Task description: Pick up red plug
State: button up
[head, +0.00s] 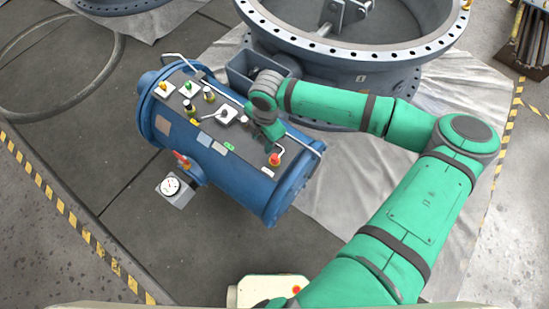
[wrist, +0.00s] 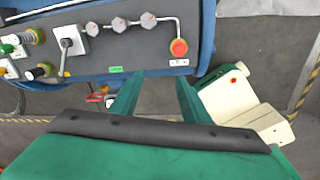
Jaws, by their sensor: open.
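The red plug (head: 274,159) is a small round red-orange knob near the right end of the dark panel on the blue cylinder. In the wrist view the red plug (wrist: 179,47) sits at the end of a bent silver pipe, above a small white label. My gripper (head: 273,143) is over the panel, just up and left of the plug in the head view. In the wrist view my gripper (wrist: 158,78) has its two green fingers apart with nothing between them. The plug lies beyond the fingertips, nearer the right finger. The head view partly hides the fingers.
The blue cylinder (head: 222,178) carries knobs, a white lever plate (head: 227,114) and a silver rail. A gauge (head: 171,186) and a red handle (head: 182,160) stick out on its near side. A large grey-blue valve ring (head: 365,52) stands behind. Open floor lies to the left.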

jog(key=h, duration=0.1)
send_near(274, 157)
jog(key=shift+w+d+f, duration=0.1)
jog(key=shift+d+f, duration=0.05)
jog(key=shift+f, duration=0.45)
jog(key=shift+w+d+f, duration=0.1)
jog(key=shift+d+f, duration=0.05)
jog(key=shift+f, duration=0.45)
jog(key=shift+a+f, duration=0.15)
jog(key=shift+f, duration=1.45)
jog(key=shift+a+f, duration=0.2)
jog(key=shift+f, duration=1.45)
grip_shut()
